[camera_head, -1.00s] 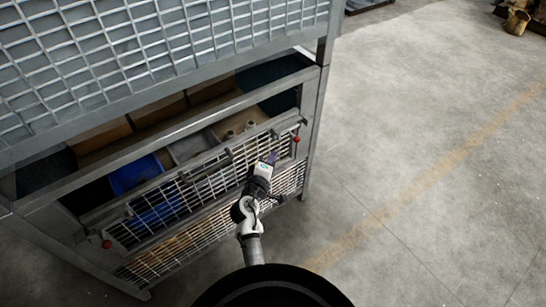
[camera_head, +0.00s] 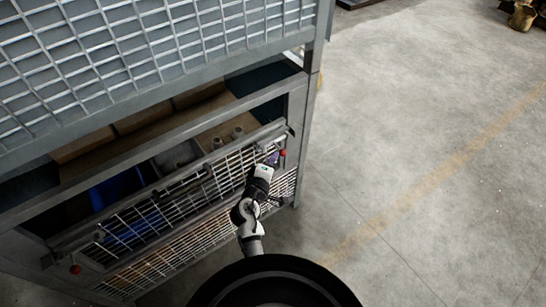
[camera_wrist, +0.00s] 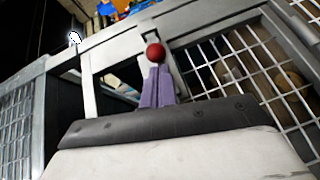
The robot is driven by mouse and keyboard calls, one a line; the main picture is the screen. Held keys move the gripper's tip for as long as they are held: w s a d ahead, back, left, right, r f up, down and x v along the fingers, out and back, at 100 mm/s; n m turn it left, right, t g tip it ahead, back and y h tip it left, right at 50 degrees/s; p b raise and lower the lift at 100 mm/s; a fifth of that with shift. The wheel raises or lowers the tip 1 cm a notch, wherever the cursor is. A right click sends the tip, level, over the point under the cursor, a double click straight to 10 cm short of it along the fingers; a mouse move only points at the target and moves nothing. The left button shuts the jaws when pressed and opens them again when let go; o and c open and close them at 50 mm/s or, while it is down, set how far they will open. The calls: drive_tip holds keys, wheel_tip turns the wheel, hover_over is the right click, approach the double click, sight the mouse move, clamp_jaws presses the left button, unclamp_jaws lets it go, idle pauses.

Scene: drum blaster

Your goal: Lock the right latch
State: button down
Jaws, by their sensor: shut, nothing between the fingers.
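The right latch has a red ball knob (camera_head: 283,153) at the right end of the mesh drawer front (camera_head: 225,172). In the wrist view the red knob (camera_wrist: 155,53) stands just beyond my purple fingertips, close to them or touching; I cannot tell which. My gripper (camera_head: 272,158) is shut and empty, its fingers (camera_wrist: 155,86) side by side and pointing at the knob. The left latch's red knob (camera_head: 75,269) is at the drawer front's lower left end.
A grey metal rack frame (camera_head: 296,110) surrounds the drawer, with a mesh panel (camera_head: 150,50) above. Inside are a blue bin (camera_head: 118,190) and small cylindrical parts (camera_head: 237,132). Open concrete floor (camera_head: 430,130) lies to the right.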

sight(285, 153)
drive_tip(key=shift+d, duration=0.15)
drive_tip(key=shift+w+d+r, duration=0.1)
drive_tip(key=shift+w+d, duration=0.5)
drive_tip(key=shift+d, duration=0.25)
drive_tip(key=shift+w+d, duration=0.6)
drive_tip(key=shift+d, duration=0.2)
